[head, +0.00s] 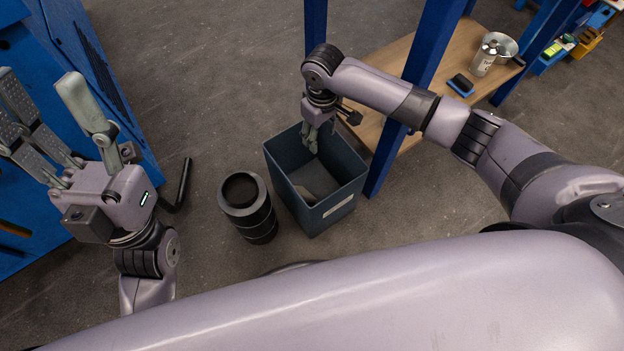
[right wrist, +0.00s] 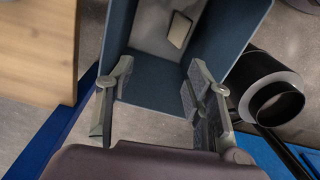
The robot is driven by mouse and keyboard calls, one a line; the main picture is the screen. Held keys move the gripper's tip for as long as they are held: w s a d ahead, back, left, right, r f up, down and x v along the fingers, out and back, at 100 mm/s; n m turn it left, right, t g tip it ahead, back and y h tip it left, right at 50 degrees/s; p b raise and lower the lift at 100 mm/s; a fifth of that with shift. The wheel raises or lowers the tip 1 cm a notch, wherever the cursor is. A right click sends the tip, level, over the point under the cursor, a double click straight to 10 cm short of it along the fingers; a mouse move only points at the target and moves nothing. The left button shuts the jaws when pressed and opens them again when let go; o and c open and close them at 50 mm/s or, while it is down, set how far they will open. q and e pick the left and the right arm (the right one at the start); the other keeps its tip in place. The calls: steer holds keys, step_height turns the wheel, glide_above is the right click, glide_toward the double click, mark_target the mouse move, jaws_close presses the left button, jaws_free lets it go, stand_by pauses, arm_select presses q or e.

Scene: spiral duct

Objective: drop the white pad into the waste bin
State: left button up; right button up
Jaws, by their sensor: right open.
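The waste bin (head: 338,204) is a dark blue-grey open box on the floor in the head view. Its walls also show in the right wrist view (right wrist: 150,82). The white pad (right wrist: 180,30) is a small pale slab lying on the bin's grey floor in the right wrist view. My right gripper (head: 318,133) is over the far rim of the bin, pointing down. In the right wrist view its fingers (right wrist: 158,75) are apart with nothing between them. My left gripper (head: 45,105) is raised at the left, fingers spread and empty.
A black cylinder (head: 247,205) stands just left of the bin. A wooden shelf with blue posts (head: 421,60) is close on the right, holding a can (head: 484,58), a bowl (head: 501,45) and a dark block (head: 461,84). A blue cabinet (head: 90,60) is at left.

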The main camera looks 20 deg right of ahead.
step_height(320, 180, up, 11)
steer(key=shift+r, duration=0.2)
stand_by(0.5)
